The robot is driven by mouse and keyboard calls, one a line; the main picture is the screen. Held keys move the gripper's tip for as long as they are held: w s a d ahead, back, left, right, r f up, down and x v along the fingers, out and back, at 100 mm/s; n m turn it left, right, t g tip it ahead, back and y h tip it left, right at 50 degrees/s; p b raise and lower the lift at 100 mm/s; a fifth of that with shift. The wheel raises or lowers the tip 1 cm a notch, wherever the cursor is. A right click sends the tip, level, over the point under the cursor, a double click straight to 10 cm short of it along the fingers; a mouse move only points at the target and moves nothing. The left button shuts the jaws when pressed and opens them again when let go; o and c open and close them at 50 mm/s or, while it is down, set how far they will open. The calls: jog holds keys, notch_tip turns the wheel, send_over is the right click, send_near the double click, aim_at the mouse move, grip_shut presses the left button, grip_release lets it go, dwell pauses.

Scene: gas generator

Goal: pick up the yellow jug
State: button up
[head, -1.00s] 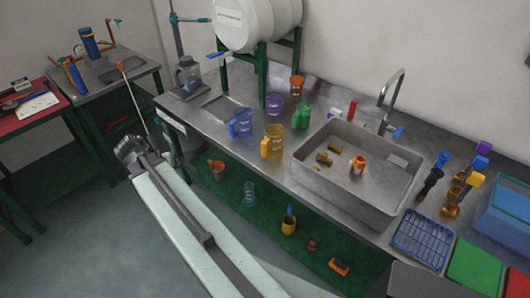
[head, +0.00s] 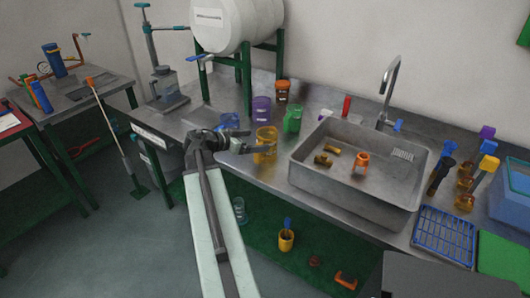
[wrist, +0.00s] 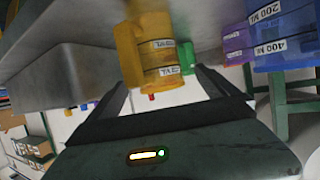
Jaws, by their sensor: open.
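The yellow jug (head: 266,146) stands upright on the steel counter, left of the sink. My gripper (head: 250,142) is at its left side, with the fingers pointing right toward it. In the wrist view the jug (wrist: 158,55), with its labels, appears upside down beyond and between the open fingers of my gripper (wrist: 165,88). The jaws are empty. In the head view one finger overlaps the jug's left side, and I cannot tell whether it touches.
A blue jug (head: 229,121) stands behind my gripper, partly hidden. A purple jug (head: 261,109), a green jug (head: 293,119) and an orange-brown container (head: 282,91) stand behind the yellow jug. The sink (head: 357,190) is close on its right.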

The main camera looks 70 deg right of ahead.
aim_at(275, 131)
jog(key=b+x, duration=0.2)
jog(key=x, duration=0.3)
jog(key=shift+s+d+f, duration=0.2)
jog(key=shift+s+f, duration=0.05)
jog(key=shift+r, duration=0.15)
jog(key=c, duration=1.5)
jog(key=shift+r+p, duration=0.5)
jog(key=shift+p, duration=0.1)
jog(key=shift+c, duration=0.2)
notch_tip(275, 131, up, 3)
jog(key=p, duration=0.3)
jog(key=shift+r, duration=0.1)
jog(key=w+a+p, duration=0.1)
jog(key=w+a, duration=1)
jog(key=shift+w+a+r, duration=0.2)
jog(key=shift+r, duration=0.25)
